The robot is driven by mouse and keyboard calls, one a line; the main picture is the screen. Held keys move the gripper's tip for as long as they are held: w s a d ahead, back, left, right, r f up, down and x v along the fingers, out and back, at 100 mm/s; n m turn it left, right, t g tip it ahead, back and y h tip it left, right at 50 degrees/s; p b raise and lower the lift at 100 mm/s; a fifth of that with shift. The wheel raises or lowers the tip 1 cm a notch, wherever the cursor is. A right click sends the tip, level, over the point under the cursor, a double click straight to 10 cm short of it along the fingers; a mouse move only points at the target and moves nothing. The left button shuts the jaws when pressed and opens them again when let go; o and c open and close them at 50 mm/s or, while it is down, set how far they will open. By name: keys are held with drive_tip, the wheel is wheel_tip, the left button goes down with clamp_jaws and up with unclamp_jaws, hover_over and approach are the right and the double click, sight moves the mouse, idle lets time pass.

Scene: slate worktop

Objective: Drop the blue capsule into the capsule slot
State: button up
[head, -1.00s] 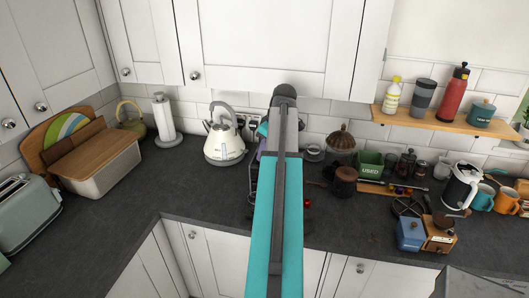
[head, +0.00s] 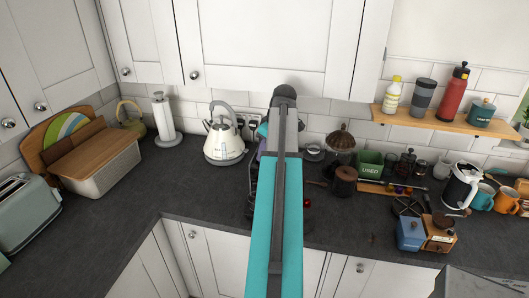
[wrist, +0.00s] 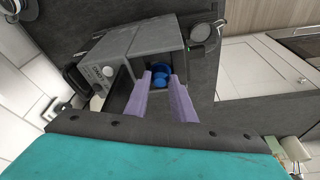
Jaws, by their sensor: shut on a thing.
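In the wrist view, my gripper (wrist: 163,82) has two lavender fingers shut on the blue capsule (wrist: 158,76). The capsule shows between and just beyond the fingertips, partly covered by them. It is over or inside a dark opening in the grey coffee machine (wrist: 128,58). I take this opening for the capsule slot, but its edges are largely hidden by the fingers and capsule, so I cannot tell how deep the capsule sits. In the head view, my teal arm hides the gripper, the capsule and most of the machine.
A cream kettle (head: 224,138) stands left of my arm. In the wrist view, a round item (wrist: 203,38) lies beside the machine.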

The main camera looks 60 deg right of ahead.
idle(0.3)
drive_tip(key=o, duration=1.1)
drive_tip(key=shift+c, duration=0.2)
drive_tip(key=shift+r, duration=3)
